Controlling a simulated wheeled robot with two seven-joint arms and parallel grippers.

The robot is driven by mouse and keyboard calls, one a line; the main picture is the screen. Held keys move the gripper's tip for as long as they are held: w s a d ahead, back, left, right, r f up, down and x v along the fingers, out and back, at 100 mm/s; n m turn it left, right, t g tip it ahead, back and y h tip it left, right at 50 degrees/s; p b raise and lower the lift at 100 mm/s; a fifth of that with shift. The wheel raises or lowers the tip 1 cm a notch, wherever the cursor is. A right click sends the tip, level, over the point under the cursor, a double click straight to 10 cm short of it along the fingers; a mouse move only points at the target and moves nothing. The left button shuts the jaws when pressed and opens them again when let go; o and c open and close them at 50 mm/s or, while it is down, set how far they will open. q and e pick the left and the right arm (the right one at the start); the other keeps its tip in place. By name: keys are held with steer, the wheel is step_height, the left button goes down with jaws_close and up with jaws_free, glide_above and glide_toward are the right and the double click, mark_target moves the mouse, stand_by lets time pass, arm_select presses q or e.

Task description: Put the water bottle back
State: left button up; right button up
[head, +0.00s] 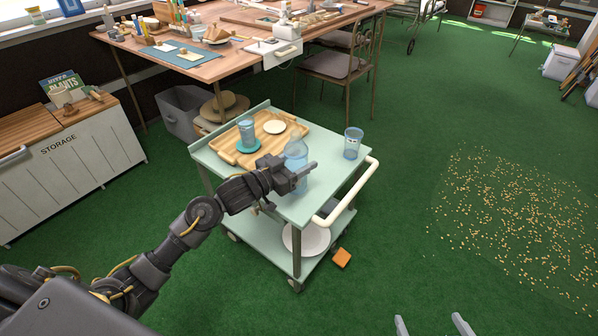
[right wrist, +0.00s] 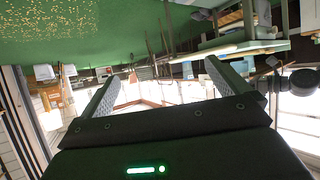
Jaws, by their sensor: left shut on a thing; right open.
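A translucent blue water bottle (head: 296,150) stands upright at the front part of the pale green cart top (head: 322,187) in the head view. My left gripper (head: 301,178) is shut on it and covers its middle. I cannot tell whether the bottle's base touches the cart. My right gripper (head: 428,317) is open and empty, low over the green floor at the bottom edge of the head view. Its two fingers stand apart in the right wrist view (right wrist: 162,70).
The cart also holds a wooden tray (head: 227,152) with a blue glass (head: 247,130) on a teal saucer and a white dish (head: 275,127). Another blue glass (head: 352,143) stands near the right edge. An orange block (head: 341,258) lies on the floor; scattered bits (head: 510,215) lie at right.

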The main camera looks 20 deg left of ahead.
arm_select(q)
steer(key=shift+w+f, duration=0.25)
steer(key=shift+f, duration=0.1)
step_height(320, 180, down, 3)
steer(key=shift+r+b, duration=0.2)
steer(key=shift+b, duration=0.55)
steer(key=shift+f, duration=0.15)
arm_select(e)
steer(key=a+r+t+y, duration=0.1)
steer(key=a+r+t, duration=0.1)
steer(key=r, duration=0.1)
steer(key=w+a+r+n+t+y, duration=0.1)
steer(key=shift+w+a+r+y, duration=0.1)
steer(key=shift+a+r+y, duration=0.05)
steer(key=shift+r+y, duration=0.2)
arm_select(q)
steer(key=o, duration=1.3)
steer(key=shift+f, duration=0.15)
